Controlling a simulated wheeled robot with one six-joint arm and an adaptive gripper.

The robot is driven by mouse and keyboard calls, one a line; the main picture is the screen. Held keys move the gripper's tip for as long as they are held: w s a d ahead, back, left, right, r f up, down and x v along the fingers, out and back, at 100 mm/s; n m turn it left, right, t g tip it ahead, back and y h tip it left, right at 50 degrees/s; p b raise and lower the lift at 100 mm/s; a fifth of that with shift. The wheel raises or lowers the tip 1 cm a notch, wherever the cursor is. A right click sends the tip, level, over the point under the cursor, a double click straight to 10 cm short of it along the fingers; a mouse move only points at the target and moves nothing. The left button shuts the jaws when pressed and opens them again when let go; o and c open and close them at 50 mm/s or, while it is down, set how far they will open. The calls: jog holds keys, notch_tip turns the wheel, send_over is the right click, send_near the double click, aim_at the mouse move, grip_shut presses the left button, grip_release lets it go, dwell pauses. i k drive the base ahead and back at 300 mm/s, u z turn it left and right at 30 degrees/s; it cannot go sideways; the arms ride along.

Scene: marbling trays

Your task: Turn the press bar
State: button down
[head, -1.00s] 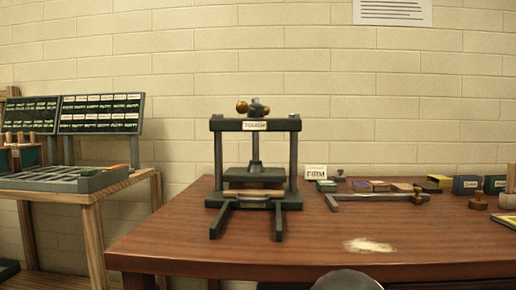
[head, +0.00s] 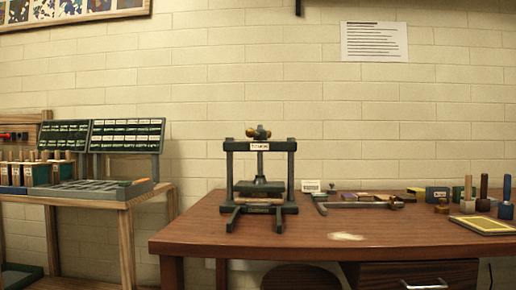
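The dark press (head: 290,165) stands upright on the wooden table. Its press bar (head: 252,133) sits at the top of the screw, above the labelled crossbeam, and has brass-coloured knobs. The bar looks short from here, and its exact angle is hard to tell. The flat platen (head: 260,187) hangs on the screw between the two posts. A pale, flat piece (head: 258,201) lies below it on the press base. My gripper is not in view, and nothing touches the press.
The brown table (head: 400,238) also holds a small white card (head: 310,185), a long dark tool (head: 350,205), small blocks and several stamps at right. A pale patch (head: 347,236) marks the tabletop. A round brown seat (head: 300,278) is in front. A side table with racks stands left.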

aim_at(257, 134)
jog(key=u, duration=0.3)
jog(key=i, duration=1.25)
jog(key=u, duration=0.2)
jog(key=k, duration=0.8)
jog(key=u, duration=0.05)
